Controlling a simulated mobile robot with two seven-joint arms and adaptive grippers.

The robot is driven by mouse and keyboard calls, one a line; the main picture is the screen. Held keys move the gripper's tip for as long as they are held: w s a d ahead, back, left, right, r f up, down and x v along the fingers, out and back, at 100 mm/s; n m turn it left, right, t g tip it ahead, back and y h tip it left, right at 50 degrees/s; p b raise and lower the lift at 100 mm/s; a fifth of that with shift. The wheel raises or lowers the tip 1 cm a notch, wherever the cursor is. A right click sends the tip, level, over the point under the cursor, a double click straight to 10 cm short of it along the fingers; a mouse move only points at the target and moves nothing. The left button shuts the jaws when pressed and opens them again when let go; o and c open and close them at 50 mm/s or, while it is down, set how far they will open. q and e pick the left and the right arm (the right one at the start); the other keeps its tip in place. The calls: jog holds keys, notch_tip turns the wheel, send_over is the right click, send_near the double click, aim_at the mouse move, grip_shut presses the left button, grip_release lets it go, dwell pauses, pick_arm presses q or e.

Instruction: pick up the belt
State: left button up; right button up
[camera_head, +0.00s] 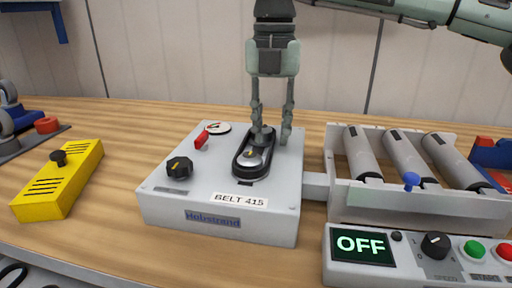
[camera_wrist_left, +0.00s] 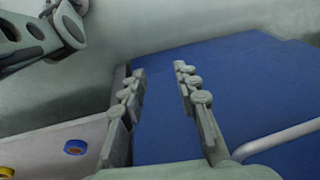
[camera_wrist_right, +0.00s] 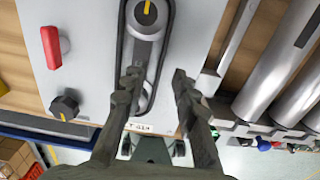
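The belt (camera_head: 238,158) is a black loop around two pulleys on top of a white box labelled BELT 415 (camera_head: 215,222). In the right wrist view the belt (camera_wrist_right: 168,40) runs lengthwise, its near end between my fingers. My right gripper (camera_head: 272,134) points down over the far end of the belt. Its two fingers are apart with nothing held between them. Whether the fingertips touch the belt cannot be told. My left gripper (camera_wrist_left: 158,70) shows only in its wrist view, fingers apart and empty, away from the box.
The box top carries a black knob (camera_head: 179,167), a red handle (camera_head: 201,141) and a gauge (camera_head: 217,128). A roller conveyor (camera_head: 420,207) and an OFF control panel (camera_head: 364,245) stand right. A yellow box (camera_head: 60,185) lies left. Bare wood lies between them.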

notch_tip(320, 180, down, 2)
grip_shut()
dwell(0.3)
jog(key=shift+w+r, duration=0.1)
jog(key=shift+r, duration=0.45)
jog(key=r, duration=0.1)
jog(key=a+r, duration=0.1)
jog(key=r, duration=0.1)
jog(key=shift+r, duration=0.25)
jog(key=s+a+r, duration=0.2)
jog(key=a+r, duration=0.4)
jog(key=a, duration=0.4)
jog(key=shift+a+r, duration=0.2)
jog(key=shift+a, duration=0.1)
